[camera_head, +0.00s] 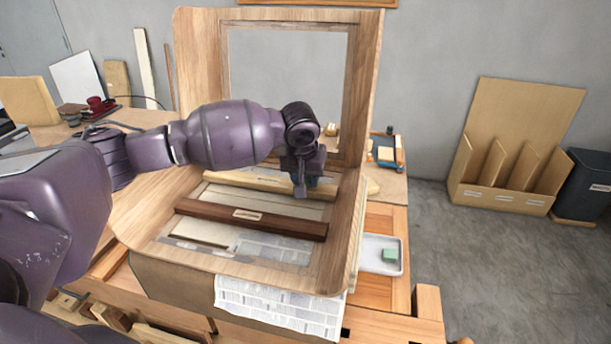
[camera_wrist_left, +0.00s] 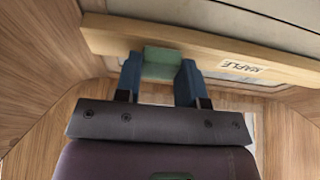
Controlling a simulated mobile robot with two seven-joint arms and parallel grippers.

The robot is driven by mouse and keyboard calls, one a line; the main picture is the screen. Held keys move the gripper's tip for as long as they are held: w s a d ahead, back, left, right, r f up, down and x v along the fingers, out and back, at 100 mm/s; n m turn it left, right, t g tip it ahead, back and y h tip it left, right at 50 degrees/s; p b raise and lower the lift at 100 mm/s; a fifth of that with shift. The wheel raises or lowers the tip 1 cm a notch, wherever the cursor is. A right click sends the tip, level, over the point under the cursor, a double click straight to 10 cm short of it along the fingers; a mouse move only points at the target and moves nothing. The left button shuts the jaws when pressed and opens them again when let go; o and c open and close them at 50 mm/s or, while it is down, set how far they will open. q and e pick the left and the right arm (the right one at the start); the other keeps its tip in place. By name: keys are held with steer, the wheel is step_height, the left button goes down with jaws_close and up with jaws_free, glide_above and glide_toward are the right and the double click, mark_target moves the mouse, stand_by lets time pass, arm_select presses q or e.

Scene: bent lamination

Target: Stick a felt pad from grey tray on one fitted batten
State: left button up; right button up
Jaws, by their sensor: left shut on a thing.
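My left gripper (camera_head: 303,186) is inside the bent wooden shell, at the right end of the pale batten (camera_head: 245,181). In the left wrist view the gripper (camera_wrist_left: 160,80) is shut on a green felt pad (camera_wrist_left: 160,62). The pad lies against or very close to the pale batten (camera_wrist_left: 205,55), which is labelled MAPLE; I cannot tell whether they touch. A dark brown batten (camera_head: 250,218) with a pale label crosses the shell nearer to me. The grey tray (camera_head: 399,268) stands right of the shell with another green pad (camera_head: 390,254) in it. My right gripper is not in view.
A blue-edged tray (camera_head: 386,153) stands behind to the right. A wooden rack (camera_head: 500,180) stands against the wall; the floor before it is clear.

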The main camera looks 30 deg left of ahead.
arm_select(q)
steer(key=shift+f, duration=0.35)
stand_by(0.5)
steer(key=o, duration=0.8)
steer(key=shift+r, duration=0.15)
steer(key=shift+r, duration=3.4)
steer(key=shift+f, duration=0.1)
